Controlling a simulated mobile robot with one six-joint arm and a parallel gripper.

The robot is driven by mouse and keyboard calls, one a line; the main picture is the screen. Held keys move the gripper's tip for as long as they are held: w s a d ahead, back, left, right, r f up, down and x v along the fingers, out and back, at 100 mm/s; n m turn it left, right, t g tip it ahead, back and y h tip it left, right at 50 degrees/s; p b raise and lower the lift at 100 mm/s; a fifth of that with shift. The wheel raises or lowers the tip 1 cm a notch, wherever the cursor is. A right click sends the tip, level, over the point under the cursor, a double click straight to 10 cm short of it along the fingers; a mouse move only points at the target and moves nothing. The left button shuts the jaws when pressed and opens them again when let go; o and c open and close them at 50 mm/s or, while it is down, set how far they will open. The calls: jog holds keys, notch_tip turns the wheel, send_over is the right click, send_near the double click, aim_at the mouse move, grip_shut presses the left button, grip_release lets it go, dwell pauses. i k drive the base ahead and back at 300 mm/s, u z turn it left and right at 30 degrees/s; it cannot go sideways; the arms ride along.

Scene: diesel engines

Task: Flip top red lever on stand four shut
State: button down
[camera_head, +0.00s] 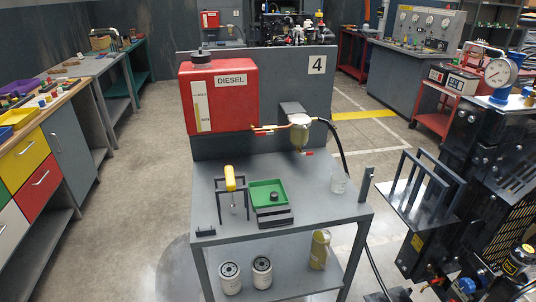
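Stand four (210,226) is a grey metal bench with an upright back panel marked with a 4 (317,64). A red DIESEL tank (236,78) is fixed to the panel's left. A thin copper-coloured pipe runs from the tank to a filter bowl (299,135) under a dark bracket. A small red lever (263,130) appears on this pipe beside the tank, lying roughly along it. A second small red part (307,153) is lower, near the bowl's bottom. Both are too small to judge open or shut. My gripper is not in view.
On the bench are a yellow-handled tool (230,178) in a black frame, a green tray (268,186) and a clear cup (339,182). Filters (230,278) sit on the lower shelf. Black machinery (480,200) crowds the right. Floor to the left (150,185) is clear.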

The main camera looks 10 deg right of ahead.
aim_at(262, 133)
jog(key=z, duration=0.1)
jog(key=k, duration=1.4)
jog(key=u, duration=1.4)
jog(key=i, duration=1)
jog(key=u, duration=0.05)
